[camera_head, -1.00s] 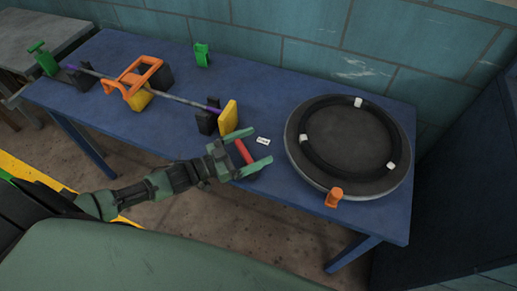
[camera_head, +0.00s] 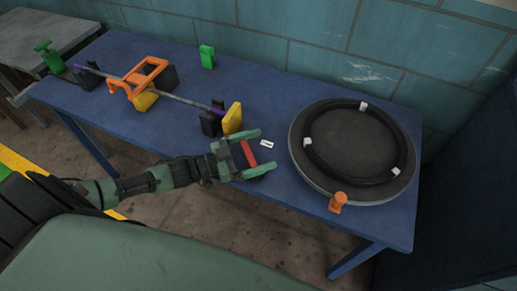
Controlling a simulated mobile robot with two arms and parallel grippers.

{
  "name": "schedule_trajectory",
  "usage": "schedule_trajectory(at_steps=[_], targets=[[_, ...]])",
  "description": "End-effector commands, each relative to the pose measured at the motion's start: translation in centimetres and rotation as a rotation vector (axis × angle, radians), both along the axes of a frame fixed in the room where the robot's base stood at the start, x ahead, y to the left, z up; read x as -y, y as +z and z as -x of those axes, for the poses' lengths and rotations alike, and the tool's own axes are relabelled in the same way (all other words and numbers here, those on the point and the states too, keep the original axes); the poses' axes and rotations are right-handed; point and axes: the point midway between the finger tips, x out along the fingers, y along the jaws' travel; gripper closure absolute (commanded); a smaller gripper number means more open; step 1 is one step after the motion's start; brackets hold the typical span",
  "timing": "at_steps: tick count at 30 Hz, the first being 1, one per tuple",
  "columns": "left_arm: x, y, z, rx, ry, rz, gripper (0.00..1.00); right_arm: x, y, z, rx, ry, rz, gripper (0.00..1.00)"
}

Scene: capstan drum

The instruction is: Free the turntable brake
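The round grey turntable (camera_head: 350,143) lies on the right part of the blue table. A black ring (camera_head: 308,168) with white clips lies on it. A small orange piece (camera_head: 338,202), perhaps the brake, stands at its front rim. My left gripper (camera_head: 267,150) is to the left of the turntable, apart from it, near the table's front edge. Its green fingers are spread and point right, toward the turntable. A red bar (camera_head: 248,153) shows between the finger bases; I cannot tell if it belongs to the gripper. My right gripper is out of view.
A purple-ended rod (camera_head: 185,98) with an orange frame (camera_head: 150,72) rests on black supports at left. A yellow block (camera_head: 232,118) stands just behind my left gripper. A white tag (camera_head: 267,143) lies near the fingertips. A green piece (camera_head: 207,56) stands at the back.

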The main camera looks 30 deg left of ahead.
Motion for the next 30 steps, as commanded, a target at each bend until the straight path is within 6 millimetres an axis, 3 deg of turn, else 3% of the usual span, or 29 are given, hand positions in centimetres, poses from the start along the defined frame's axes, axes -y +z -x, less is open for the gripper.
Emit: schedule_trajectory(at_steps=[5, 15, 27, 30], targets=[[-0.9, -0.2, 1.0, -0.004, 0.001, -0.001, 0.0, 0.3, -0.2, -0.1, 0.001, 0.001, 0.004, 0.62], [-4.7, -0.2, 5.0, -0.004, 0.0, -0.002, 0.0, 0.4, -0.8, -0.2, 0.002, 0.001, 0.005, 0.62], [-5.4, 0.0, 5.7, 0.0, 0.0, 0.0, 0.0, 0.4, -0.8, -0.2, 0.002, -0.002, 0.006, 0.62], [-5.2, 0.0, 5.8, 0.005, -0.003, -0.007, 0.28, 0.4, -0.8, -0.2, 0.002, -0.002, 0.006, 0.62]])
